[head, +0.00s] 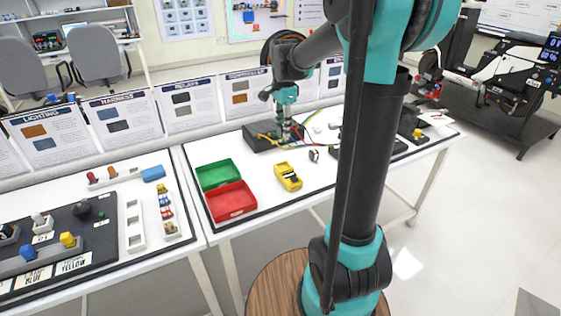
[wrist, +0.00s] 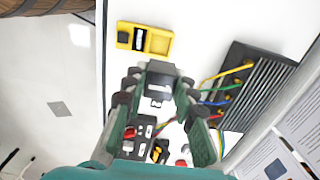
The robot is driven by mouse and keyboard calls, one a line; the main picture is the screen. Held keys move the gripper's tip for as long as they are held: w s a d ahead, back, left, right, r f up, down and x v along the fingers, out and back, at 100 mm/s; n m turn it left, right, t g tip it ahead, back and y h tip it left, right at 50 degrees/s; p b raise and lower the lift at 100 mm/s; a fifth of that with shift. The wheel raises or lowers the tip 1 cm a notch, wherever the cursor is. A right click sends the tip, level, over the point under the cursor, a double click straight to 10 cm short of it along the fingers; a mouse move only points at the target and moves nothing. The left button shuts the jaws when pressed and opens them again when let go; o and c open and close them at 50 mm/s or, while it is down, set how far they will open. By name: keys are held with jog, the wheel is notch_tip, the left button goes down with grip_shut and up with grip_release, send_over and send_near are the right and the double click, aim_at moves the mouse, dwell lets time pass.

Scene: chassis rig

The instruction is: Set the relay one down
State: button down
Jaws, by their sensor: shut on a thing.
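My gripper (wrist: 157,92) is shut on a small dark block, the relay (wrist: 161,72), which sits between its fingertips in the wrist view. The relay has a dark grey top and a lighter face towards the camera. In the head view my gripper (head: 287,133) points down over the middle table, beside a black finned box (head: 258,140) with coloured wires. The relay is too small and covered to make out there. Whether it touches the table cannot be told.
Info boards (head: 187,104) line the back. White tabletop is free around the meter.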

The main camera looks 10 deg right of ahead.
aim_at(283, 168)
notch_tip(283, 168, down, 14)
jog(key=shift+r, duration=0.2)
jog(key=shift+f, duration=0.15)
jog(key=c, duration=1.2)
grip_release()
jog(key=shift+f, duration=0.1)
notch_tip(283, 168, up, 12)
jog(key=shift+r, duration=0.15)
jog(key=s+d+f+n+t, duration=0.1)
jog(key=s+f+n, duration=0.3)
jog(key=s, duration=0.3)
jog(key=s+d+f+n+t, duration=0.1)
jog(key=s+f+n, duration=0.3)
jog(key=s, duration=0.3)
jog(key=s+d+f+n+t, duration=0.2)
jog(key=s+f+n, duration=0.1)
jog(key=s+n, duration=0.3)
jog(key=shift+s+f, duration=0.2)
jog(key=shift+s, duration=0.3)
jog(key=shift+s+f, duration=0.2)
jog(key=shift+s, duration=0.3)
